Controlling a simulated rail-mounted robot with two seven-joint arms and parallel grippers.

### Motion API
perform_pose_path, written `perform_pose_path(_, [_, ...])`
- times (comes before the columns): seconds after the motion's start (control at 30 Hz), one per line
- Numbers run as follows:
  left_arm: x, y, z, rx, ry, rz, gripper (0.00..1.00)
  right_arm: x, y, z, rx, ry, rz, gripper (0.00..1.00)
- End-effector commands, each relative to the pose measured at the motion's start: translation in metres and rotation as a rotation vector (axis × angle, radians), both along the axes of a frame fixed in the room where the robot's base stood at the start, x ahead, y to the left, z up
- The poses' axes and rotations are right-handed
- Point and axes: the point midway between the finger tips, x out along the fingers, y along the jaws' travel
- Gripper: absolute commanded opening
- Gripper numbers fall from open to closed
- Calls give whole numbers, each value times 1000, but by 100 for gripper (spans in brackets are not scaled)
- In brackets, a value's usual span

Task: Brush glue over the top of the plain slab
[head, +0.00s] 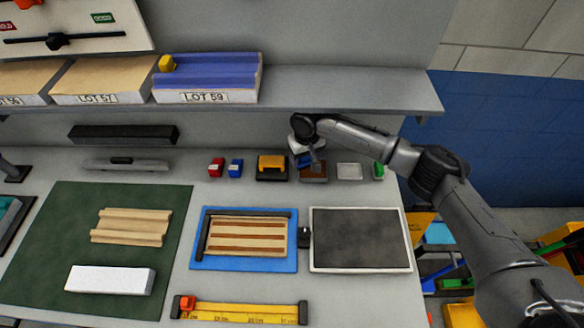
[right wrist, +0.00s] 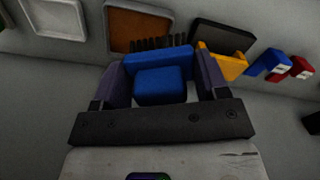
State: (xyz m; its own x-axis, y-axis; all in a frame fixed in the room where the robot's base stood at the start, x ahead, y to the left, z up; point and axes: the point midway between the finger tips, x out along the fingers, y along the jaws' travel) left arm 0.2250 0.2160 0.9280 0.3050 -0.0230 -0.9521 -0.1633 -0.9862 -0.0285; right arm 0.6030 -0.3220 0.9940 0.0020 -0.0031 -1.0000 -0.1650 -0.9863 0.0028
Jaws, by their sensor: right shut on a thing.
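A plain white slab (head: 110,280) lies on the green mat (head: 60,230) at the front left of the bench. My right gripper (head: 312,158) is at the back of the bench, above and beside a brown-filled tray (head: 314,177). In the right wrist view, my right gripper (right wrist: 160,85) is shut on a blue-handled brush (right wrist: 158,84). The brush's dark bristles (right wrist: 160,43) point toward the brown tray (right wrist: 138,25); I cannot tell if they touch it. In the head view the arm partly hides the brush. My left gripper is not in view.
A ribbed beige piece (head: 131,226) lies behind the slab. A blue frame (head: 244,264) with a striped panel and a dark plate (head: 360,240) lie to its right. A yellow ruler (head: 245,312) lies in front. A shelf (head: 350,90) overhangs the bench's back.

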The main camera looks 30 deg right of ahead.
Motion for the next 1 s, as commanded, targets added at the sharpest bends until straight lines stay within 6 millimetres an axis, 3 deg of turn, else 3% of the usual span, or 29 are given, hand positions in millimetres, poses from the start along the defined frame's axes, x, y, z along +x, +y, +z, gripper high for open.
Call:
perform_pose_path(0.1, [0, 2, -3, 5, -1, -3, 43, 3, -24, -1, -1, 1, -15, 49])
perform_pose_path(0.33, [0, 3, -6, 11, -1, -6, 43, 6, -47, -1, 1, 1, -23, 49])
perform_pose_path(0.67, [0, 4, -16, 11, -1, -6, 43, 6, -51, -10, 1, 1, -24, 49])
perform_pose_path(1.0, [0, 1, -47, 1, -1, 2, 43, 6, -51, -36, 1, 1, -24, 49])
